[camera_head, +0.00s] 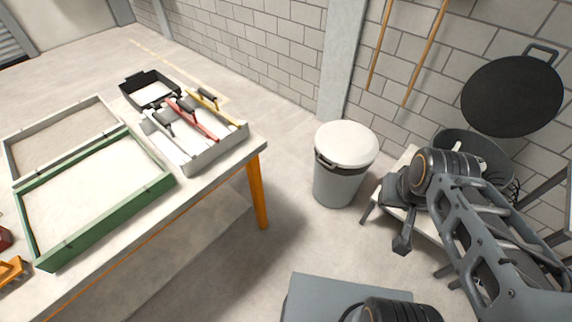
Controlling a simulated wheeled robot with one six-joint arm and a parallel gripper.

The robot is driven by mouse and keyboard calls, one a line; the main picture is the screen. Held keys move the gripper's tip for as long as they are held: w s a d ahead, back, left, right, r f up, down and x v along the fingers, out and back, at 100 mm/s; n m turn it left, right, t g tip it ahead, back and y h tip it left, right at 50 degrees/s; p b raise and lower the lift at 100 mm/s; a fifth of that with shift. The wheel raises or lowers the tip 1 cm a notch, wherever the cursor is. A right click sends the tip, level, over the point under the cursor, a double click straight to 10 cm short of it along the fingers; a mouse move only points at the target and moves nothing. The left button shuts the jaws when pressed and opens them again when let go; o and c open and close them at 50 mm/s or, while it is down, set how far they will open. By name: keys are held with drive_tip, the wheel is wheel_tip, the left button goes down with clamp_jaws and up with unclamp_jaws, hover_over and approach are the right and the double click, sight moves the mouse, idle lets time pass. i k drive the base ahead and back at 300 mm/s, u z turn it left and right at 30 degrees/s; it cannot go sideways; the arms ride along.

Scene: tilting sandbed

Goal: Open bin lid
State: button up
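A round grey bin (338,187) stands upright on the floor between the table and the wall. Its white lid (346,145) lies flat on top and looks closed, with a dark handle or latch on the left of the rim. My gripper (402,244) hangs to the right of the bin, lower in the picture and apart from it. It points downward. Its fingers are small and dark, so their opening does not show, and I see nothing held in it.
A table at left bears a green frame (103,229), a grey frame (62,141), a tool tray (218,152) and a black tray (150,88). Its orange leg (257,193) is left of the bin. A low bench with a dark bowl (473,143) stands right. Open floor lies before the bin.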

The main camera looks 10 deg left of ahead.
sight(343, 144)
drive_tip(key=u, duration=0.75)
drive_tip(key=i, duration=0.75)
drive_tip(key=u, duration=0.25)
